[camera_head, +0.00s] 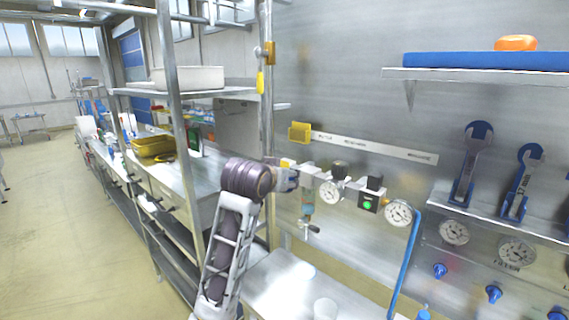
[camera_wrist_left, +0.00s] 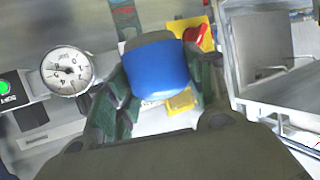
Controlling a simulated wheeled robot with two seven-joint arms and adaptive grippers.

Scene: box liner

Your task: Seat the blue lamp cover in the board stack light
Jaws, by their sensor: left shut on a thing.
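The blue lamp cover (camera_wrist_left: 157,68) is between the fingers of my left gripper in the left wrist view. It looks like a rounded blue cap, and the gripper is shut on it. In the head view my left gripper (camera_head: 287,179) is in front of the metal board, at the left end of a row of fittings; the cover cannot be made out there. I cannot clearly identify the stack light. A red and yellow part (camera_wrist_left: 199,36) shows just beyond the cover in the left wrist view, partly hidden. My right gripper is in neither view.
A round gauge (camera_head: 332,191) and a box with a green light (camera_head: 370,196) are right of the gripper. A shelf post (camera_head: 265,90) stands close by. A bench (camera_head: 290,285) is below, with a clear cup (camera_head: 326,309).

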